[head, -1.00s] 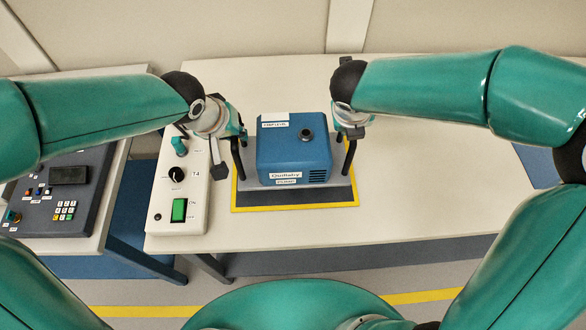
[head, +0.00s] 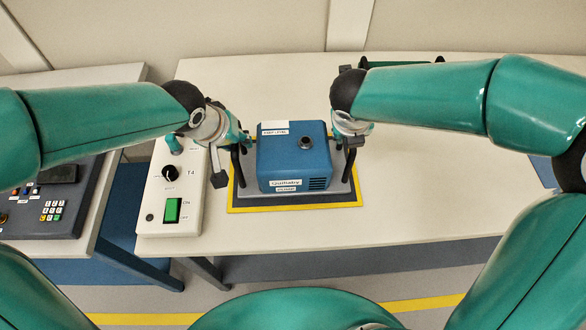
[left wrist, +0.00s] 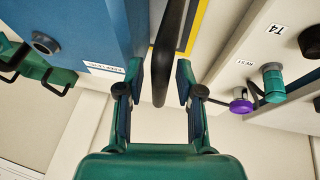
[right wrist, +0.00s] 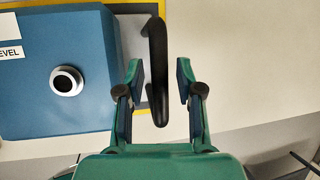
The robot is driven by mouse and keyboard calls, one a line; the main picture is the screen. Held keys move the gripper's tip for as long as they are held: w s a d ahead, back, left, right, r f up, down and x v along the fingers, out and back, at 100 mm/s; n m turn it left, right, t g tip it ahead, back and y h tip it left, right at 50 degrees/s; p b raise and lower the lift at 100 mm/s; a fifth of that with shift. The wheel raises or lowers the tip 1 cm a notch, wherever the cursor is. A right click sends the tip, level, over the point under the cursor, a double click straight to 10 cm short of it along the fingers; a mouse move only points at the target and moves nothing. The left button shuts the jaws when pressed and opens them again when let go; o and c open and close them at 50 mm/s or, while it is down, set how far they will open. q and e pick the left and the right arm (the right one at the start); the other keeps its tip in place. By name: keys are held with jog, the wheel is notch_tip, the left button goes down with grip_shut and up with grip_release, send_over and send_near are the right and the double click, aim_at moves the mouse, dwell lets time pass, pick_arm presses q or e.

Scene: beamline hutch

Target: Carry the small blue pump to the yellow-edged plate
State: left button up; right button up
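The small blue pump (head: 285,160) sits upright on a grey base with a black handle at each side. It stands over the yellow-edged plate (head: 292,209), whose yellow border shows around the base. My left gripper (head: 236,150) is at the left handle. In the left wrist view its fingers (left wrist: 159,85) are open, with the handle (left wrist: 166,55) between them and gaps on both sides. My right gripper (head: 349,142) is at the right handle. In the right wrist view its fingers (right wrist: 160,85) are open around that handle (right wrist: 157,60).
A pale control box (head: 154,214) with a green switch and the label T4 stands close left of the plate. A dark keypad panel (head: 30,215) is on a separate table farther left. The pale table (head: 440,190) is clear to the right.

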pick_arm(q)
jog(key=shift+r, duration=0.1)
pick_arm(e)
jog(key=shift+r, duration=0.15)
pick_arm(q)
jog(key=v, duration=1.1)
jog(key=shift+s+r, duration=0.15)
jog(key=shift+r, duration=0.15)
pick_arm(e)
jog(key=v, duration=1.1)
jog(key=shift+s+r, duration=0.2)
jog(key=shift+r, duration=0.05)
pick_arm(q)
jog(key=shift+s+a, duration=0.1)
jog(key=shift+a, duration=0.05)
pick_arm(e)
jog(key=shift+a, duration=0.15)
